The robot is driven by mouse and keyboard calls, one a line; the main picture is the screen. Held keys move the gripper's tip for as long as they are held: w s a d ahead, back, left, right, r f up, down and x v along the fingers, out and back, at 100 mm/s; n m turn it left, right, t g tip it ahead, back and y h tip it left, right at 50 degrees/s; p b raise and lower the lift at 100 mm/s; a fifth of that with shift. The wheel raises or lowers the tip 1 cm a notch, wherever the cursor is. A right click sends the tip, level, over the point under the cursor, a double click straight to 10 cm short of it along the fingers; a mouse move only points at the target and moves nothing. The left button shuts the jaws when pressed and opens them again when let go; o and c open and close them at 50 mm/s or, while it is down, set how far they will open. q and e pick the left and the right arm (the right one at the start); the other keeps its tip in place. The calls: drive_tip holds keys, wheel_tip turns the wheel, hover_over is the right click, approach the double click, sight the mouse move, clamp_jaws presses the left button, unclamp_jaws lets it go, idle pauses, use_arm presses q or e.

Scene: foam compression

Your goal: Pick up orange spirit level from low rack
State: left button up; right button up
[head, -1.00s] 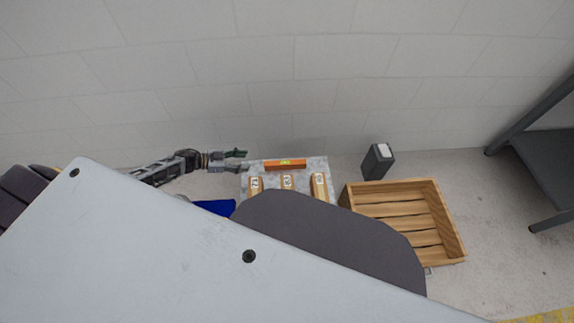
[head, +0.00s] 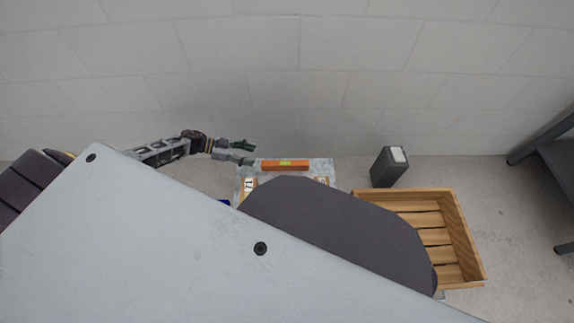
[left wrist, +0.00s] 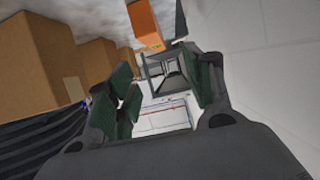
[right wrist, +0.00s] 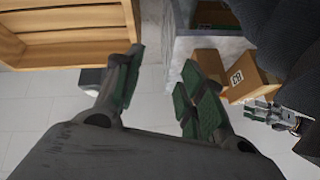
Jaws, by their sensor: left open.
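The orange spirit level (head: 285,165), with a yellow-green vial, lies along the far edge of the low grey rack (head: 322,165) in the head view. My left gripper (head: 248,153) is open just left of the level's left end, with nothing between its fingers. In the left wrist view the level (left wrist: 145,25) shows end-on at the top, beyond the open left gripper (left wrist: 165,82). My right gripper (right wrist: 160,85) is open and empty in its wrist view, beside the rack (right wrist: 182,50). My own body hides much of the rack in the head view.
Brown labelled blocks (head: 248,184) stand on the rack near the level; they also show in the right wrist view (right wrist: 248,78). A wall (head: 300,90) runs behind the rack.

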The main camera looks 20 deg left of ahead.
sight(270, 162)
drive_tip(key=shift+r, duration=0.1)
idle(0.3)
use_arm(q)
drive_tip(key=shift+x, duration=0.8)
drive_tip(key=b+x, duration=0.2)
drive_tip(key=x, duration=0.4)
drive_tip(key=shift+d+f, duration=0.1)
drive_tip(key=shift+f, duration=0.05)
drive_tip(key=shift+w+d+f+b, duration=0.1)
drive_tip(key=shift+w+d+b, duration=0.1)
drive_tip(key=shift+d+b, duration=0.15)
use_arm(e)
drive_tip(key=shift+t+y, duration=0.3)
drive_tip(key=shift+t, duration=0.1)
drive_tip(key=f, duration=0.4)
drive_tip(key=shift+w+a+f, duration=0.1)
drive_tip(key=shift+a+f, duration=0.05)
drive_tip(key=shift+a, duration=0.25)
